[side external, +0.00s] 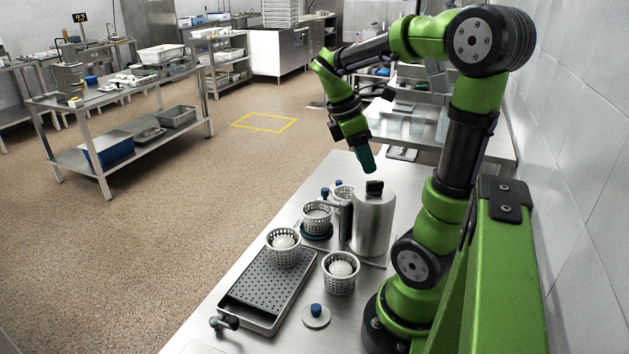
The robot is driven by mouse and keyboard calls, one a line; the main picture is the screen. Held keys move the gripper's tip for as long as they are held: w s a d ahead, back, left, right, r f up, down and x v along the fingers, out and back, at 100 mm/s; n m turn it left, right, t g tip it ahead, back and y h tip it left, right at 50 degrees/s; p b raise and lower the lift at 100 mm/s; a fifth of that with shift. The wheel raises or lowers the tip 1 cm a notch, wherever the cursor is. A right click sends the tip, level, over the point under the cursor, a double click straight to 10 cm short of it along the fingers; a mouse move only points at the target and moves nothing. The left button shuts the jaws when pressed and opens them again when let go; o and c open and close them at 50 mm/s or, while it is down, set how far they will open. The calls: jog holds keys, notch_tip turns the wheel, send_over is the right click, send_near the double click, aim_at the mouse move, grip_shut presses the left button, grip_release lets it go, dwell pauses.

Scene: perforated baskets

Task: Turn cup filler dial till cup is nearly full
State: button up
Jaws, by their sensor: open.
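A grey metal canister (373,228) with a black knob (374,187) on top stands upright on the metal bench. A dark upright part (345,222) is at its left side. A white perforated basket (318,226) sits on a dark blue round base left of the canister. Another basket (283,256) stands at the back end of the drip tray, and one (341,282) stands on the bench in front of the canister. Both hold something pale and rounded. No plain cup or fill level can be made out. My gripper (369,161) is open, pointing down above and behind the knob, apart from it.
The perforated drip tray (250,310) has a small tap (224,322) at its front. A pale disc with a blue knob (316,316) lies on the bench. A tiled wall (580,190) bounds the right.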

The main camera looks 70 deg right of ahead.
aim_at(374, 182)
jog(key=x, duration=0.5)
jog(key=shift+s+d+f, duration=0.1)
jog(key=shift+s+f, duration=0.05)
jog(key=shift+f, duration=0.15)
grip_shut()
